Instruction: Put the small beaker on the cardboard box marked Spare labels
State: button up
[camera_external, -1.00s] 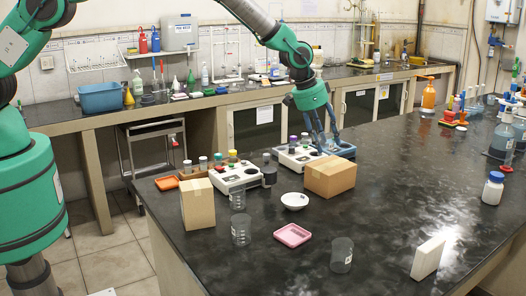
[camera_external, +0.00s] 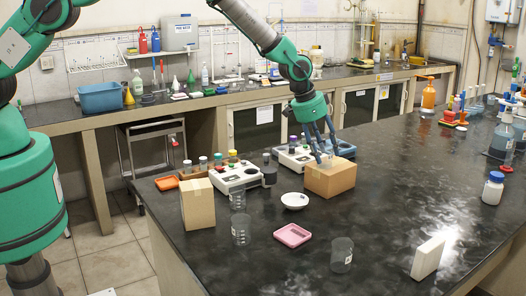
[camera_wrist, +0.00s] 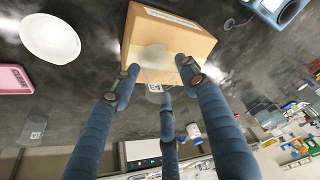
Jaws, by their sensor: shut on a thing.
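My gripper (camera_external: 325,158) is over the top of a low cardboard box (camera_external: 330,180) on the black bench. In the wrist view, my fingers (camera_wrist: 158,75) are closed around a small, clear, see-through beaker (camera_wrist: 154,57). The box (camera_wrist: 190,48) shows behind the beaker, with a pale label strip whose text I cannot read. The held beaker is hard to make out in the external view. I cannot tell whether its base touches the box.
A white bowl (camera_external: 294,200) and pink tray (camera_external: 292,235) lie left of the box. Clear beakers (camera_external: 341,254) (camera_external: 241,230) stand nearer the front. A taller cardboard box (camera_external: 198,204) is at left. White instruments (camera_external: 238,176) stand behind.

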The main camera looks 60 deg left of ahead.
jog(key=o, duration=1.1)
jog(key=shift+o, duration=0.2)
jog(key=shift+r, duration=0.1)
jog(key=v, duration=1.2)
